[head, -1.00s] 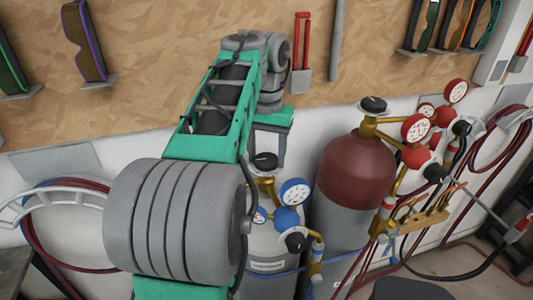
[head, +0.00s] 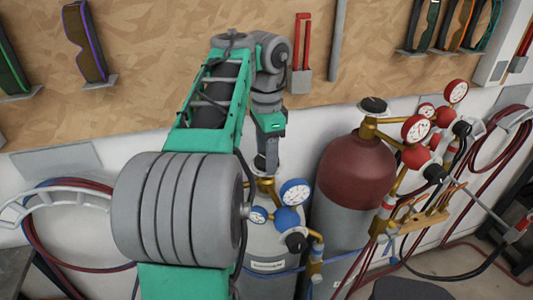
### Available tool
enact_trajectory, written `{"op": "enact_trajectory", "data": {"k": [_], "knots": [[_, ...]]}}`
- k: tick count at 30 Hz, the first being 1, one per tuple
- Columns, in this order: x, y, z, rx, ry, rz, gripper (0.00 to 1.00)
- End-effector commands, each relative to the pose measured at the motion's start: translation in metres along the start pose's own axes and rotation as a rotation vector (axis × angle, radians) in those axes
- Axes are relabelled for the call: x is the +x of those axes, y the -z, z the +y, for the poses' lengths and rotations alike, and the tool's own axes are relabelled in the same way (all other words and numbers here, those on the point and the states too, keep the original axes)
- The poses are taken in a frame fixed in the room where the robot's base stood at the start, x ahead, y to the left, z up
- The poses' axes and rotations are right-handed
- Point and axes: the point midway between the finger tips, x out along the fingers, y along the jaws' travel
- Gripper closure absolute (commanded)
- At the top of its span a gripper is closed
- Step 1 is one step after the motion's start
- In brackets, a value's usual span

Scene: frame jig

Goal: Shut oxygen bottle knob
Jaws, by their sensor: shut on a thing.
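The oxygen bottle (head: 268,245) is the light grey cylinder at the lower middle of the head view, with a brass valve and blue-rimmed gauges (head: 294,192). Its dark knob (head: 262,164) sits on top of the brass valve and is mostly hidden by my gripper. My gripper (head: 266,158) points down from above and is shut on the knob. The fingers are small and dark here, so their exact contact is hard to see.
A red-topped bottle (head: 355,172) with red gauges stands close to the right. Blue and red hoses (head: 50,235) hang on a white holder at left. Tools and safety glasses (head: 85,40) hang on the wooden board behind.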

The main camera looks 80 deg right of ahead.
Motion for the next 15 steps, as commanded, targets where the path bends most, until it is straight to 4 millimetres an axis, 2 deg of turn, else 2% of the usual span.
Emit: {"op": "enact_trajectory", "data": {"k": [15], "knots": [[-0.0028,0.0007,-0.0012,0.414,0.007,0.003,0.85]]}}
